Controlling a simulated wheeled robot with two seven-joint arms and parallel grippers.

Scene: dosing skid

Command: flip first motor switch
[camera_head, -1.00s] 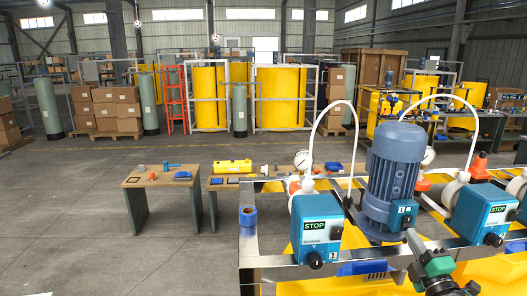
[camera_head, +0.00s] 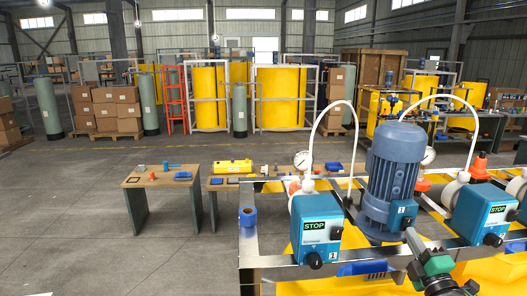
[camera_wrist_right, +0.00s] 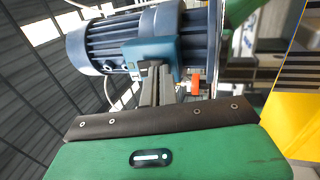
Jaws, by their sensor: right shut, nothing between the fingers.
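The blue-grey finned motor (camera_head: 393,175) stands upright on the skid between two teal pump units. A teal switch box (camera_head: 402,214) with a small dark switch is on its side facing me. My right gripper (camera_head: 411,238) is just below this box, fingers together and empty. In the right wrist view the motor (camera_wrist_right: 105,45) lies sideways, and the closed fingers (camera_wrist_right: 154,78) point at its teal box (camera_wrist_right: 150,50). The fingertips overlap the box's edge; I cannot tell whether they touch it. The switch's position is too small to read. My left gripper is not in view.
A teal pump unit with a STOP label (camera_head: 319,230) stands left of the motor, and a similar one (camera_head: 480,212) stands right. A metal rail (camera_head: 290,272) runs along the skid's front. White hoses (camera_head: 327,112) arch above. A low table (camera_head: 160,178) stands at left.

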